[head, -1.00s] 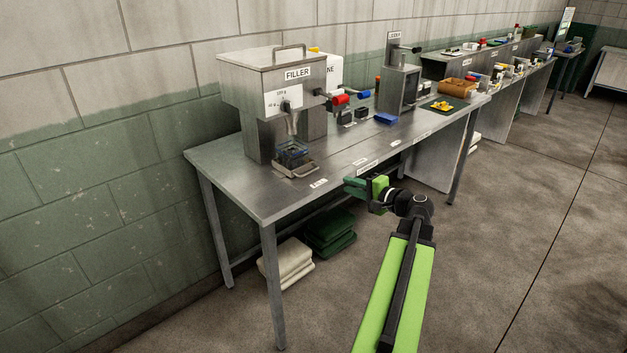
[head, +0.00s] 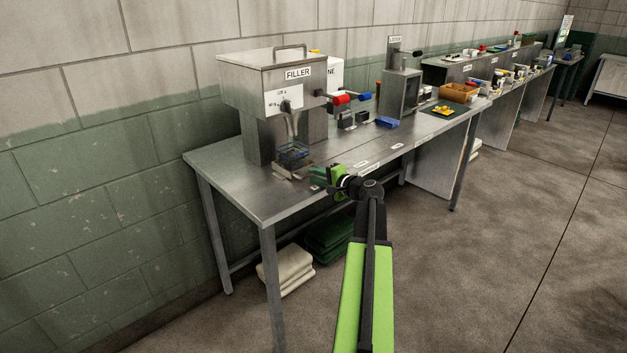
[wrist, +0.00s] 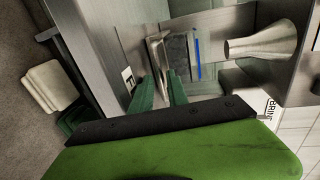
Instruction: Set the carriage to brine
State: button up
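The carriage (head: 290,172) is a low metal slide with a front handle under the FILLER machine (head: 272,88). A clear container with blue edges (head: 293,154) sits on it below the nozzle (head: 292,124). A white box behind the filler (head: 334,72) shows letters ending in NE; the wrist view shows part of its BRINE label (wrist: 268,106). My gripper (head: 318,178) is just right of the carriage at the table's front. In the wrist view my gripper's (wrist: 158,88) green fingers are apart, with the carriage's metal handle (wrist: 155,50) ahead of them, no grip visible.
A blue tray (head: 387,122) and a second machine (head: 400,90) stand farther right. Small labels lie along the table's front edge (head: 361,163). Folded cloths (head: 286,268) lie below; the floor at right is clear.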

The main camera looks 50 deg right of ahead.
jog(key=shift+w, duration=0.3)
grip_shut()
dwell(1.2)
